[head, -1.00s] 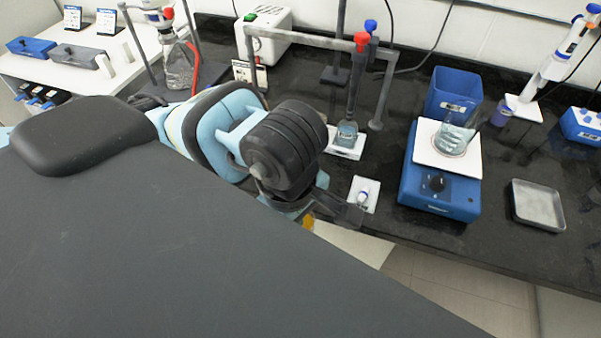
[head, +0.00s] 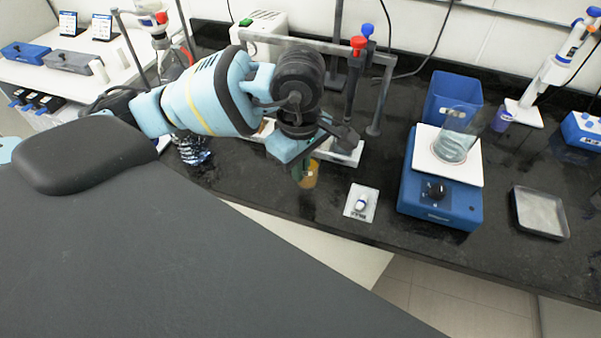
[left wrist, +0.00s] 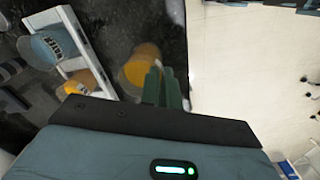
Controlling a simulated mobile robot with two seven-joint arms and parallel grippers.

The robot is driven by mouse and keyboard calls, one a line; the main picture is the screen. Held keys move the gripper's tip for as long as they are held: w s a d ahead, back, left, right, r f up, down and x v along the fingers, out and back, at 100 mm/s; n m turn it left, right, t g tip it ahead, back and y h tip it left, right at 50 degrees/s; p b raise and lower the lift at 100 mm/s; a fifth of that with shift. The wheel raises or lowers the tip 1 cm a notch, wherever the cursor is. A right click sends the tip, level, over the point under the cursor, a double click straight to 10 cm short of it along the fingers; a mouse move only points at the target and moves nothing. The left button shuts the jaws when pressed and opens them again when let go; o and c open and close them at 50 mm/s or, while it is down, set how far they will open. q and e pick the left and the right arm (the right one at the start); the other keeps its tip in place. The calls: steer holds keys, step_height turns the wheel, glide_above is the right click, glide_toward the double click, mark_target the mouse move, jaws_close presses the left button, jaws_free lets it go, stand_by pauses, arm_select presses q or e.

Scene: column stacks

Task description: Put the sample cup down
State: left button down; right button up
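The sample cup (head: 309,176) is small, with orange contents. My left gripper (head: 299,170) points down over the black bench, left of the small white square. Its green fingers (left wrist: 164,88) are close together at the cup's edge and appear to pinch its wall. In the left wrist view the cup (left wrist: 138,66) shows beside and partly behind them. A brownish reflection lies below it on the bench; I cannot tell whether its base touches. My right gripper is not in view.
A vial (head: 361,202) stands on the white square. A blue stirrer (head: 420,197) carries a glass beaker (head: 455,147). A metal tray (head: 541,212) lies right. The wrist view shows a second orange container (left wrist: 76,88) and a bluish vessel (left wrist: 45,47) by a white frame. Bench front is mostly clear.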

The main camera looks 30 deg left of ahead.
arm_select(q)
steer(key=shift+w+a, duration=0.1)
steer(key=shift+w, duration=0.2)
steer(key=shift+w+f, duration=0.15)
steer(key=shift+f, duration=0.1)
step_height(320, 180, down, 3)
steer(key=shift+a, duration=0.1)
steer(key=shift+f, duration=0.2)
steer(key=c, duration=1.6)
jaws_free()
